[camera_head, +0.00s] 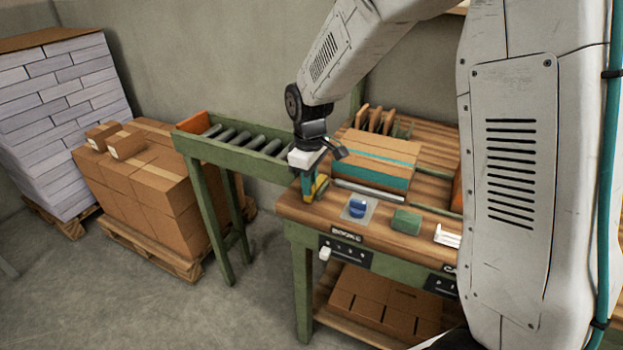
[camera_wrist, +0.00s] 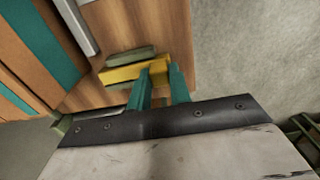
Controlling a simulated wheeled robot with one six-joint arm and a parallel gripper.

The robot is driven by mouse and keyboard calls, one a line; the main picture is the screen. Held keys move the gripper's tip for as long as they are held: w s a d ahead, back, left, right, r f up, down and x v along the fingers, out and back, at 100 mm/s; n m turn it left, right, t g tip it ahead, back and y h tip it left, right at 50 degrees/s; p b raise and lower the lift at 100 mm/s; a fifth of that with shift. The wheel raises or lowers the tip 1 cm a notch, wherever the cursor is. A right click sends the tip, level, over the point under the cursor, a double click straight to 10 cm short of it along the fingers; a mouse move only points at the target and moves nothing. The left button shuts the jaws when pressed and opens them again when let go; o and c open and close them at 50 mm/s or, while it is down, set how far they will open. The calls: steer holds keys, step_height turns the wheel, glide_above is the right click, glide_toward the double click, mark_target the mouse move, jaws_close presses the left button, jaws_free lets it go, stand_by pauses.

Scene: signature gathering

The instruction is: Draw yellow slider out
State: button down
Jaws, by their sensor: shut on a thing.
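The yellow slider (camera_wrist: 122,74) is a small yellow piece beside a grey-green strip on the wooden bench top (camera_wrist: 178,25) in the wrist view. My gripper (camera_wrist: 160,72) has its teal fingers on the slider's right end and is shut on it. In the head view my gripper (camera_head: 309,186) points down at the bench's left corner, with the yellow slider (camera_head: 321,184) showing at its fingers. The fingers and wrist hide part of the slider there.
A cardboard box with a teal band (camera_head: 370,165) stands just right of my gripper. A blue round object (camera_head: 357,207) on a grey plate and a green block (camera_head: 406,221) lie near the front edge. A roller conveyor (camera_head: 235,145) adjoins the bench at left.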

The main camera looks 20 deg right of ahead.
steer(key=c, duration=1.3)
jaws_free()
steer(key=shift+s+a, duration=0.15)
steer(key=shift+a, duration=0.15)
steer(key=shift+d, duration=0.1)
steer(key=shift+r, duration=0.15)
step_height(320, 180, up, 8)
steer(key=shift+f, duration=0.2)
